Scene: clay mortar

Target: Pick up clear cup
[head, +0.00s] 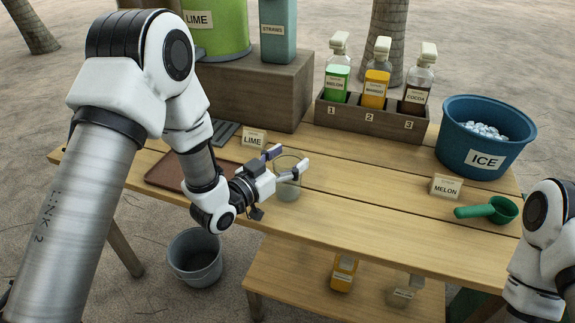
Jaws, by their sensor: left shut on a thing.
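The clear cup (288,188) stands near the front edge of the wooden table, left of its middle. It is see-through, so its outline is faint. My left gripper (289,166) reaches it from the left and is shut on it, with one finger behind the cup and the other along its near right side. The cup looks upright; I cannot tell whether its base touches the table. Of my right arm only a part shows at the right edge, and its gripper is out of frame.
A bottle rack (371,117) and a blue ice bucket (483,138) stand behind. Lime (254,138) and melon (446,187) cards, a green scoop (489,210) and a brown tray (172,170) are on the table (375,215). A grey bucket (196,258) is on the ground. Mid-table is clear.

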